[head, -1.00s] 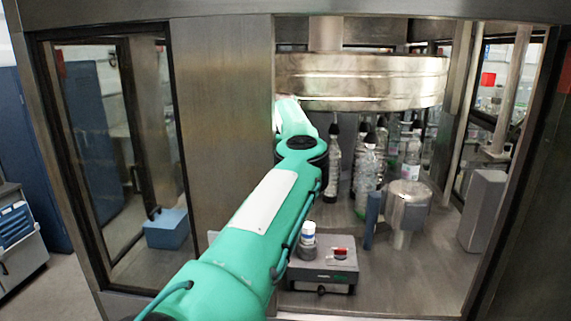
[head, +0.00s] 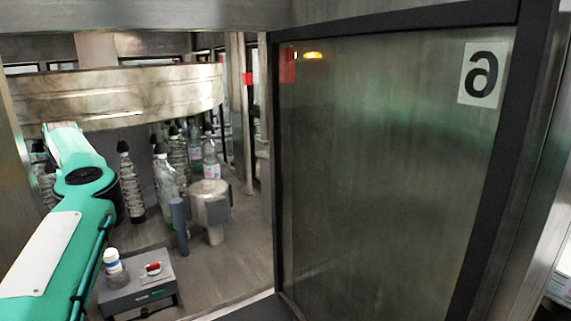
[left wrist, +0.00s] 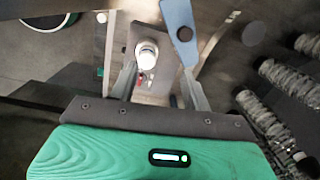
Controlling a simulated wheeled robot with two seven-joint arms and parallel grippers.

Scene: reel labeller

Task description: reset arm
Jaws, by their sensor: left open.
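My left arm (head: 85,180) is green with a white panel and comes in from the left of the head view, reaching into the open machine below the big round metal drum. Its gripper is hidden there. In the left wrist view my left gripper (left wrist: 160,88) shows its two fingers apart, with nothing held between them. A white-capped small bottle (left wrist: 147,52) on a grey box shows beyond the fingertips. My right gripper is in no view.
The metal drum (head: 120,95) hangs over several clear bottles (head: 165,178). The grey box (head: 140,292) carries the small bottle (head: 113,262) and a red button. A blue post (head: 179,226) and metal cylinder (head: 210,203) stand right of it. A dark-framed door panel (head: 385,190) fills the right.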

